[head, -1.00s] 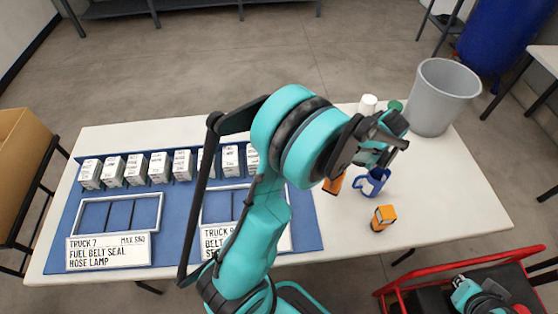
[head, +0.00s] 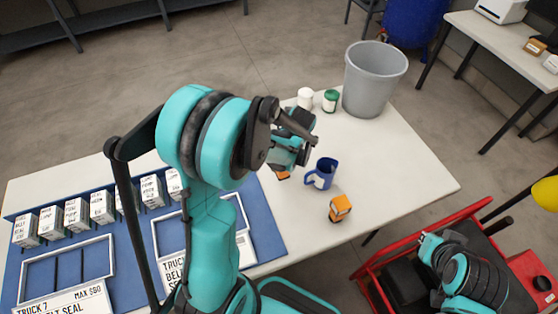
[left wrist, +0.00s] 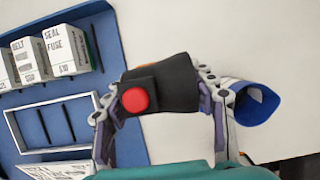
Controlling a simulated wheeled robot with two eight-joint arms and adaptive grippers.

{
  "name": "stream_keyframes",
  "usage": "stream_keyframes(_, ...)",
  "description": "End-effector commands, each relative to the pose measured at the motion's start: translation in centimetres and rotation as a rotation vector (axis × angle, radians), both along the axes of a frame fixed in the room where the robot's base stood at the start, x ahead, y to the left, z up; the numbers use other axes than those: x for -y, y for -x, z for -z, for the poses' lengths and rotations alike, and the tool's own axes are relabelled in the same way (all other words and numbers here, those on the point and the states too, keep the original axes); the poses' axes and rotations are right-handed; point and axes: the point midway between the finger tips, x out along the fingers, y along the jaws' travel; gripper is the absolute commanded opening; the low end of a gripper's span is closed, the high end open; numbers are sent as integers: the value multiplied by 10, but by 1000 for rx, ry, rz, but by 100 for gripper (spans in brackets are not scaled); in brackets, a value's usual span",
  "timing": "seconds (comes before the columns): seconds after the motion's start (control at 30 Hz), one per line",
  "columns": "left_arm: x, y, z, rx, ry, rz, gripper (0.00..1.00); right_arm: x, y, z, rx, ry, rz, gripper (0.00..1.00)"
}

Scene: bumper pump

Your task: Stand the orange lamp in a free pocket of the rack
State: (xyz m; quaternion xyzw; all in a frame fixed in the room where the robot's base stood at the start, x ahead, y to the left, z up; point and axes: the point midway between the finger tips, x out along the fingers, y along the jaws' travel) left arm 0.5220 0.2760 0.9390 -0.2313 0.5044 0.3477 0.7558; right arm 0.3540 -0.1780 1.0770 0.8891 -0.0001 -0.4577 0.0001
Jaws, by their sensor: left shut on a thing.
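My left gripper (left wrist: 160,112) is shut on the orange lamp. In the left wrist view the lamp's black top with a round red part (left wrist: 135,98) sits between the fingers. In the head view an orange bit of it (head: 283,176) shows below my left gripper (head: 287,162), left of the blue mug; the rest is hidden. The rack's white-framed pockets stand on a blue board: the left frame (head: 110,252) looks empty, and the other (head: 160,242) is partly hidden by my left arm. My right arm is folded at lower right; its gripper cannot be made out clearly.
A white container (head: 305,98), a green one (head: 330,100) and a grey bin (head: 374,80) are behind. Several white labelled boxes (head: 76,213) line the board's back. A red cart (head: 375,275) is at right.

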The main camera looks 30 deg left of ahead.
Motion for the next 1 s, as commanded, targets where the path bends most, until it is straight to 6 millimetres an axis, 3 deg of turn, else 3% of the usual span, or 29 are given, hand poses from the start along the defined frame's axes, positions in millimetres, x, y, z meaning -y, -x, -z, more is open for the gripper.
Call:
stream_keyframes(0.43,0,0,50,0,0,-1,0,0,0,18,0,0,0,0)
stream_keyframes(0.8,0,0,54,0,0,-1,0,0,0,20,0,0,0,0)
stream_keyframes(0.83,0,0,53,0,0,-1,61,0,0,20,0,0,0,0)
stream_keyframes(0.9,0,0,53,0,0,-1,77,0,0,19,0,0,0,0)
stream_keyframes(1.0,0,0,52,0,0,-1,77,0,0,19,0,0,0,0)
